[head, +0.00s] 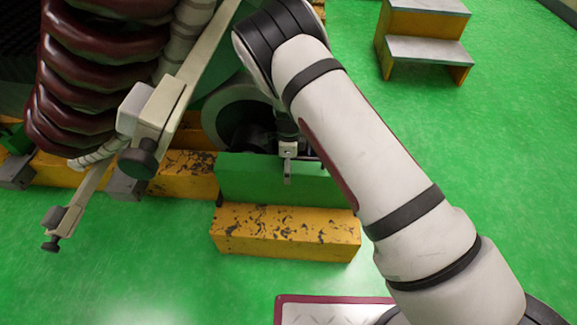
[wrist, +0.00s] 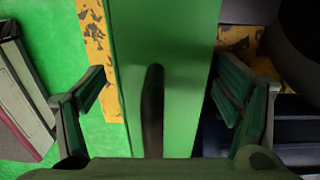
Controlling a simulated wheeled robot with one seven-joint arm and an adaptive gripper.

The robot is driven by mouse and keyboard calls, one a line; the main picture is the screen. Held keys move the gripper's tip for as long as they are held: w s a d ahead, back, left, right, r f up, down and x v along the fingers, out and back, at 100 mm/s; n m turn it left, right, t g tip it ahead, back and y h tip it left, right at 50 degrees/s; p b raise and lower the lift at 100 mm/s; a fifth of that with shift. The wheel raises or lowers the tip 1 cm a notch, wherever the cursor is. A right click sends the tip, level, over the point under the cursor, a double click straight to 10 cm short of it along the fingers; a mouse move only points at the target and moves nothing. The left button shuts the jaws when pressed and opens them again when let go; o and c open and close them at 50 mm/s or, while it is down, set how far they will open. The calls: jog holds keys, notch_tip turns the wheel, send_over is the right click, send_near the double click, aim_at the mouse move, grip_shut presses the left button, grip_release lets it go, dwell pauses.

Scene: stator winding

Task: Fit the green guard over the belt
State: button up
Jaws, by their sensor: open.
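The green guard (head: 270,183) is a box-like cover standing behind a chipped yellow block, below a round dark machine part. In the wrist view the guard (wrist: 175,30) runs down the middle as a green band with a dark, upright slot or handle on it. My gripper (wrist: 160,82) is open, with one finger to the left of the guard and one to the right. Nothing is visibly clamped between the fingers. In the head view the end of my arm is at the guard's top edge, and the fingers are hard to make out. I cannot make out the belt.
A yellow block (head: 285,232) lies in front of the guard. Dark red coils (head: 95,70) and a pale beam with black knobs (head: 140,157) stand at the left. A yellow step (head: 425,45) is at the upper right. Green floor is clear at the right.

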jog(key=r, duration=1.1)
jog(key=shift+w+r, duration=0.2)
jog(key=shift+r, duration=0.05)
